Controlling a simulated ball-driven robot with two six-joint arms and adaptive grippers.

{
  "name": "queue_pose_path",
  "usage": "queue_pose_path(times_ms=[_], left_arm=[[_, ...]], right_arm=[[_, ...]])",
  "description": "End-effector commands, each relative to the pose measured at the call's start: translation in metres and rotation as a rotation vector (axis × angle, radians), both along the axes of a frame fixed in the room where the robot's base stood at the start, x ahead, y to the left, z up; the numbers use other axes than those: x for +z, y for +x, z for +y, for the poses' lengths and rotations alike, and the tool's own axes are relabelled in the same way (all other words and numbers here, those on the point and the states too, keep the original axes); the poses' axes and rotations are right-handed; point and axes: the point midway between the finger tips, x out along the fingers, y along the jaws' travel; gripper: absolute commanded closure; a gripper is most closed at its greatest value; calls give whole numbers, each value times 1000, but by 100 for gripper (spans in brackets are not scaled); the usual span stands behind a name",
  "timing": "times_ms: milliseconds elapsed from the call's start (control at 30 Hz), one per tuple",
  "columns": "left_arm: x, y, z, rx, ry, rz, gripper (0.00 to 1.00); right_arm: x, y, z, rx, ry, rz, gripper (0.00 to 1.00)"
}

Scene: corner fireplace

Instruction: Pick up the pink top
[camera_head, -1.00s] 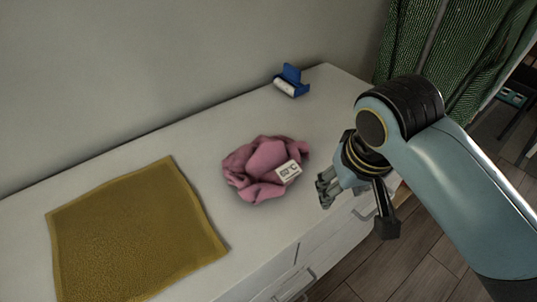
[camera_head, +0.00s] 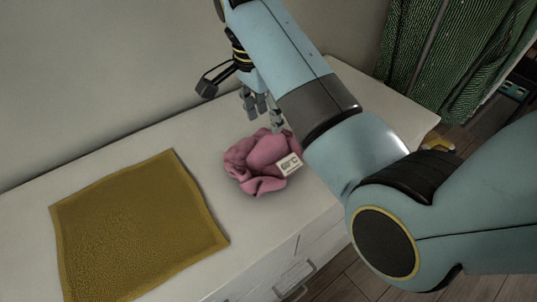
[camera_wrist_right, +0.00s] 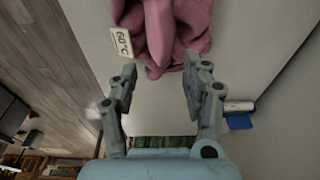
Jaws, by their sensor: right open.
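The pink top (camera_head: 258,163) lies crumpled on the white cabinet top, with a white tag reading 60°C (camera_head: 289,164) on its right side. My right gripper (camera_head: 263,118) is open at the far edge of the top, with its fingers pointing down. In the right wrist view the pink top (camera_wrist_right: 167,28) lies just beyond and between the two open fingertips (camera_wrist_right: 159,82), and nothing is held. The tag (camera_wrist_right: 122,41) shows there at the left of the cloth. My right arm hides part of the cabinet behind the top. My left gripper is not in view.
A mustard cloth (camera_head: 135,228) lies flat on the cabinet (camera_head: 215,190) left of the top. A blue object with a white roll (camera_wrist_right: 238,113) shows in the right wrist view. A wall stands behind, and a green curtain (camera_head: 430,50) hangs at the right.

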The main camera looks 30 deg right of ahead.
Motion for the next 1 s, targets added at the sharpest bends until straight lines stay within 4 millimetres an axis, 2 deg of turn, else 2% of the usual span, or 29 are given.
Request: queue_pose_path(times_ms=[100,267,500,800,1000], left_arm=[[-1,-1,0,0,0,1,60],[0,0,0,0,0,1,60],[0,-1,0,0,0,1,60],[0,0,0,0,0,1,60],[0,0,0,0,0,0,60]], right_arm=[[-15,0,-2,2,0,0,52],[-28,0,-5,2,0,1,52],[-64,2,-9,3,0,0,52],[-71,2,-10,2,1,-2,52],[-71,2,-10,3,1,-1,77]])
